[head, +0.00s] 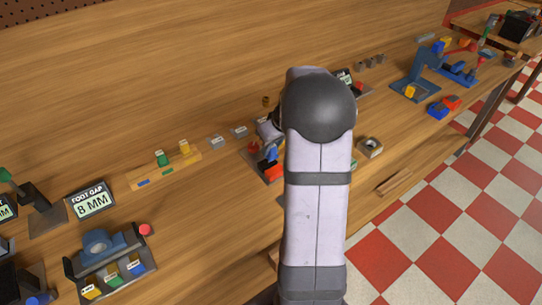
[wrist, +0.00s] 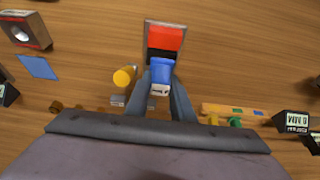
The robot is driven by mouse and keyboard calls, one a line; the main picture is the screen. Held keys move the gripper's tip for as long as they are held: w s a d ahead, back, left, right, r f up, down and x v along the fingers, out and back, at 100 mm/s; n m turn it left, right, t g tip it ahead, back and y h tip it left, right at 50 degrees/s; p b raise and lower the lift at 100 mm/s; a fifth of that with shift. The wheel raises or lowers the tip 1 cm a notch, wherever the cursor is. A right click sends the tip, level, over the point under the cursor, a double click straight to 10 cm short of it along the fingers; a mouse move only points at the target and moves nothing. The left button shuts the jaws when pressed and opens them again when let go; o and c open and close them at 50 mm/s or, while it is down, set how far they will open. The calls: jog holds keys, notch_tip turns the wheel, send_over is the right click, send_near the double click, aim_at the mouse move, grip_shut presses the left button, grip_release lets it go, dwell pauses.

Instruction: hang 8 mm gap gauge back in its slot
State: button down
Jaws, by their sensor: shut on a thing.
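My gripper (wrist: 160,88) is shut on a blue gauge (wrist: 161,74) with a small white label, which I take to be the 8 mm gap gauge. Its label cannot be read. In the head view my arm hides most of the gripper, and a bit of blue shows at its left edge. A wooden rack (head: 190,158) left of the gripper holds a green gauge (head: 162,159) and a yellow gauge (head: 184,147); a blue mark (head: 143,183) at its left end has no gauge above it. The rack (wrist: 262,112) is at the right in the wrist view.
A red and black block (wrist: 165,40) on a grey plate lies just beyond the blue gauge; whether they touch is unclear. A yellow cylinder (wrist: 124,75) stands beside the left finger.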

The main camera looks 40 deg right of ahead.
notch_tip(320, 180, up, 5)
jog(key=shift+r+b, duration=0.2)
jog(key=shift+b, duration=0.3)
jog(key=shift+w+a+r, duration=0.2)
jog(key=shift+w+a, duration=0.05)
jog(key=shift+a, duration=0.2)
jog(key=w+a+f+n+y+p, duration=0.1)
jog(key=w+a+f+n+p, duration=0.1)
jog(key=a, duration=1)
jog(key=w+a+f+n+g+y+p, duration=0.1)
jog(key=w+a+f+n+p, duration=0.2)
jog(key=a, duration=0.9)
jog(key=w+a+f+n+y+p, duration=0.1)
jog(key=w+a+f+n, duration=0.3)
jog(key=a, duration=0.7)
jog(key=shift+w+a+f+p, duration=0.4)
jog(key=shift+w+f+p, duration=0.25)
jog(key=shift+p, duration=0.2)
jog(key=w+a, duration=0.2)
jog(key=w, duration=0.1)
jog(key=w+a, duration=0.1)
jog(key=shift+w+a+r, duration=0.15)
jog(key=shift+w+r, duration=0.1)
jog(key=shift+w, duration=0.05)
jog(key=w+d+r+m+t+h, duration=0.1)
jog(key=w+d+r+m+h, duration=0.1)
jog(key=w+r+m, duration=0.5)
jog(key=shift+d+r+m+h, duration=0.2)
jog(key=shift+r+m+h, duration=0.3)
jog(key=shift+m, duration=0.5)
